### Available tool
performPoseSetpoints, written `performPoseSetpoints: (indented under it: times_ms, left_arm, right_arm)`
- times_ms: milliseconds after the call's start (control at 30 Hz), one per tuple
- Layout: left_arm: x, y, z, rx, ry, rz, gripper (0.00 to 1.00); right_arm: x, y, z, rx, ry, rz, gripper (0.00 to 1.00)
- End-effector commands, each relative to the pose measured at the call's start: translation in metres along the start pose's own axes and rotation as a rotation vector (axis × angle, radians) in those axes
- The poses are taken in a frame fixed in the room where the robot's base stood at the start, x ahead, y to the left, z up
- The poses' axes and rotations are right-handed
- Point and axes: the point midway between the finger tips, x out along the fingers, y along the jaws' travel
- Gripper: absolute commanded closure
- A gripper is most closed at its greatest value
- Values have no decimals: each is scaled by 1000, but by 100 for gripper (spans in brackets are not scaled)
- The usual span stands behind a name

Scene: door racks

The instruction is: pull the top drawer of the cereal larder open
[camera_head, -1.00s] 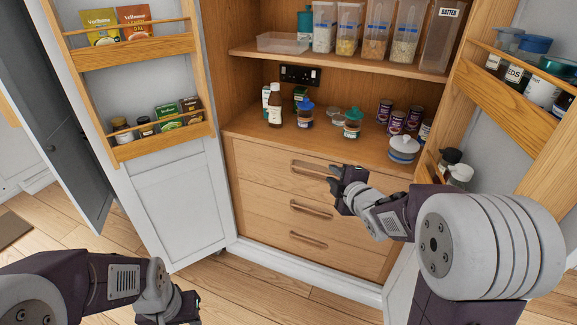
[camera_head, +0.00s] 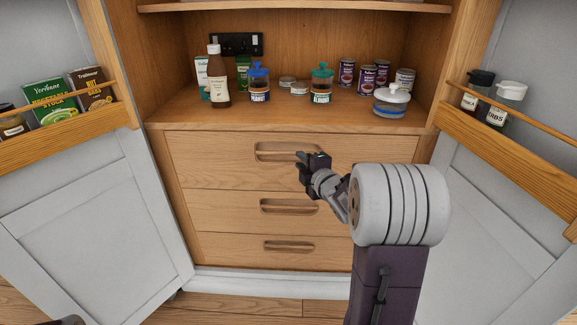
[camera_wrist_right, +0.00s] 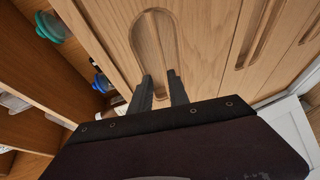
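The top drawer (camera_head: 215,168) of the wooden larder is shut, its front flush with the drawers below. Its wide handle recess (camera_head: 285,148) also shows in the right wrist view (camera_wrist_right: 154,35). My right gripper (camera_head: 305,160) is at the right end of this handle, partly covering it. In the right wrist view its two dark fingers (camera_wrist_right: 160,76) stand apart with a gap between them, at the near end of the recess. Nothing is seen between the fingers; whether they touch the drawer I cannot tell.
The middle drawer (camera_head: 225,211) and bottom drawer (camera_head: 225,247) are shut. Bottles, jars and cans stand on the worktop (camera_head: 320,119) above, including a white-lidded pot (camera_head: 391,101). The left door (camera_head: 90,215) and right door (camera_head: 490,190) stand open on both sides.

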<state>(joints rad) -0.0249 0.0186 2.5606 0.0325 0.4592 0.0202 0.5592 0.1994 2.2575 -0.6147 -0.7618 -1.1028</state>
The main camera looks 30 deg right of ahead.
Motion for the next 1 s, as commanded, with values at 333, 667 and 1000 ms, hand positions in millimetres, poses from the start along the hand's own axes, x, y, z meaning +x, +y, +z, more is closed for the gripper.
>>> performPoseSetpoints:
  times_ms: [333, 667, 1000]
  left_arm:
    - [10, 0, 1, 0, 1, 0, 64]
    - [20, 0, 2, 0, 1, 0, 64]
    - [20, 0, 2, 0, 1, 0, 64]
  right_arm:
    - [23, -7, 4, 1, -6, -1, 79]
    - [83, -6, 5, 2, -7, 0, 79]
    - [91, -4, 5, 2, -8, 0, 79]
